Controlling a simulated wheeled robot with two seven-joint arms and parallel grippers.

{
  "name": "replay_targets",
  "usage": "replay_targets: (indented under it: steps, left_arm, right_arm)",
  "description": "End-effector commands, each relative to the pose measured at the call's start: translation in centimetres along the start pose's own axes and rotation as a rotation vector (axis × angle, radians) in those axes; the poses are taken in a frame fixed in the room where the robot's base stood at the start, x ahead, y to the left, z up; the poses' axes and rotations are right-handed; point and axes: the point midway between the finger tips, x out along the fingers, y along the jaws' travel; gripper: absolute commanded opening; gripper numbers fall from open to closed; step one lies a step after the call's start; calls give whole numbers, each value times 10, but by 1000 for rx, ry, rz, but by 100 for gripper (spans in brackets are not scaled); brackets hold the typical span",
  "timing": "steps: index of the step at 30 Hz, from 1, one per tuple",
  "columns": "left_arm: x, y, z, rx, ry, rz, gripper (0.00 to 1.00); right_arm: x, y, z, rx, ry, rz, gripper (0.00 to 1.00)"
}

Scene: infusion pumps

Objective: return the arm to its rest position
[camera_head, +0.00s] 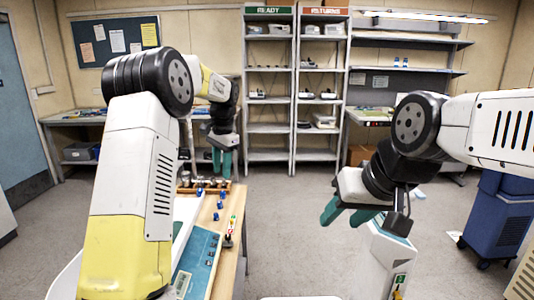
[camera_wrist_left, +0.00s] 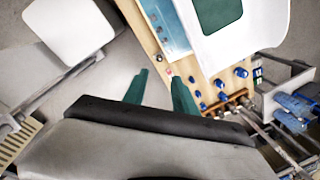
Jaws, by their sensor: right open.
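My left gripper (camera_head: 222,162) hangs with its green fingers pointing down beyond the wooden bench at the left, with nothing between them. In the left wrist view its two green fingers (camera_wrist_left: 160,92) stand apart, with grey floor showing between them. My left arm is bent at a black elbow and covers part of the bench. My right gripper (camera_head: 345,214) is at the right, its green fingers spread and empty, pointing down and left. It is above and beside a white device with a green label (camera_head: 399,281).
The wooden bench (camera_head: 229,262) carries a blue-and-white panel (camera_head: 199,259), several blue fittings (camera_head: 221,200) and a metal manifold. A blue bin (camera_head: 494,220) stands at the right. Ready (camera_head: 269,141) and Returns shelves stand at the back. The mid floor is clear.

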Motion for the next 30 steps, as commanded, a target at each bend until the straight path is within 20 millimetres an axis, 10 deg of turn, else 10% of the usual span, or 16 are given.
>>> replay_targets:
  steps: [15, 30]
  left_arm:
    - [-108, 97, 134, -337, 280, 21, 33]
    - [-98, 213, 245, -643, 513, 83, 33]
  right_arm:
    - [0, 0, 0, 0, 0, 0, 46]
    - [0, 0, 0, 0, 0, 0, 46]
